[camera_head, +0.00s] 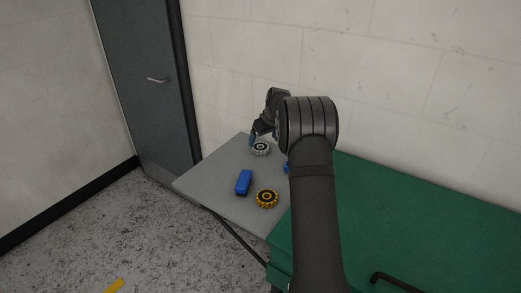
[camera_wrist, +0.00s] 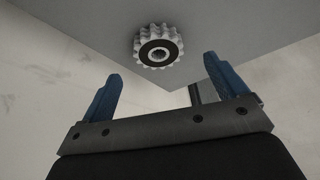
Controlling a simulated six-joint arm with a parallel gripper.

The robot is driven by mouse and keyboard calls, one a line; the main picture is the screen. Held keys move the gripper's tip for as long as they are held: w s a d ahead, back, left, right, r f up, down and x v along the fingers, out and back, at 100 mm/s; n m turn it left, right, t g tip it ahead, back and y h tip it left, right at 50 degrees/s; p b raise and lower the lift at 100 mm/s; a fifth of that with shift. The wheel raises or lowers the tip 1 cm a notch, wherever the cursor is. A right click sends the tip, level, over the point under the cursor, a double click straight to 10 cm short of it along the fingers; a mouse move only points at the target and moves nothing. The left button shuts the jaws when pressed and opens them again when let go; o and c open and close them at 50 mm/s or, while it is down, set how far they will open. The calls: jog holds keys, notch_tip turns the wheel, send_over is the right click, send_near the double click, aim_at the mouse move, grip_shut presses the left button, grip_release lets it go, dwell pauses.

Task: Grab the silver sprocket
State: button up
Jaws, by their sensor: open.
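The silver sprocket (camera_head: 261,149) lies flat on the grey table (camera_head: 207,179), close to its far edge. In the wrist view the silver sprocket (camera_wrist: 158,46) shows near the top middle, with a dark ring around its centre hole. My gripper (camera_head: 252,139) is just left of and behind the sprocket in the head view. In the wrist view my gripper (camera_wrist: 162,78) has its two blue fingers wide apart, with nothing between them. The sprocket appears beyond the fingertips, between their lines and apart from them.
A blue block (camera_head: 243,182) and a gold sprocket (camera_head: 267,199) lie nearer on the table. Another blue thing (camera_head: 286,168) is mostly hidden behind my arm. A green surface (camera_head: 420,225) adjoins at the right. A wall (camera_head: 245,75) stands behind.

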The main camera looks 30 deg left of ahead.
aim_at(260, 146)
jog(key=shift+x, duration=2.65)
jog(key=shift+w, duration=0.1)
jog(key=c, duration=1.3)
jog(key=shift+r, duration=0.1)
jog(key=shift+c, duration=0.2)
jog(key=shift+r, duration=0.1)
